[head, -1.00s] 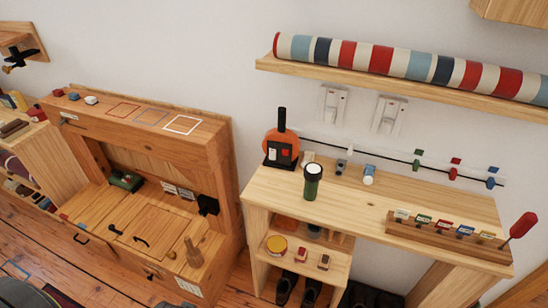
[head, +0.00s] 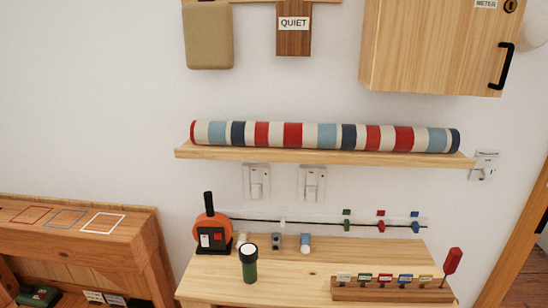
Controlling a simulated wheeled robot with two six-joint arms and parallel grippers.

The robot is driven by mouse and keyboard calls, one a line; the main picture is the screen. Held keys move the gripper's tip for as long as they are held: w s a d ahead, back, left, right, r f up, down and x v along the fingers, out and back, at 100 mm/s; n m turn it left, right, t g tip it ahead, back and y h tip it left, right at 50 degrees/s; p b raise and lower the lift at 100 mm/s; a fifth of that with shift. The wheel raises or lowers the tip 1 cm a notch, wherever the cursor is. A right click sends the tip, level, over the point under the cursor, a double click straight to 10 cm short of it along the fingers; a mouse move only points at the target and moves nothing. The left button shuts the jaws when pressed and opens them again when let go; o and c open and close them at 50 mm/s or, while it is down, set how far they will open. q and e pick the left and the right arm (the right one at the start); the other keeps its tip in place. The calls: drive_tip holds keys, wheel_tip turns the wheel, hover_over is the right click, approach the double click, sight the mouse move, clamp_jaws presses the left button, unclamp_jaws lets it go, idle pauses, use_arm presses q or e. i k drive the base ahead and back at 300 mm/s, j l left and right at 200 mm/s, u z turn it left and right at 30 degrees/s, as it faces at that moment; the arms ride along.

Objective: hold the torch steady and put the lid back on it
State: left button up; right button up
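A dark green torch (head: 249,269) with a pale round top stands upright on the wooden table, near its front left edge. Behind it several small items stand: a pale one (head: 241,239), a grey one (head: 276,241) and a blue and white cylinder (head: 305,243). I cannot tell which of these, if any, is the torch's lid. Neither of my grippers is in the head view.
A shelf (head: 330,156) with a striped roll hangs above.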

sight(249, 272)
drive_tip(key=j+z, duration=0.35)
drive_tip(key=i+j+z, duration=0.1)
drive_tip(key=j+z, duration=0.6)
drive_tip(key=k+j, duration=0.1)
drive_tip(key=j, duration=0.45)
drive_tip(key=j+z, duration=0.1)
drive_tip(key=j, duration=0.4)
drive_tip(key=k+j, duration=0.15)
drive_tip(key=j, duration=0.4)
drive_tip(key=z, duration=0.05)
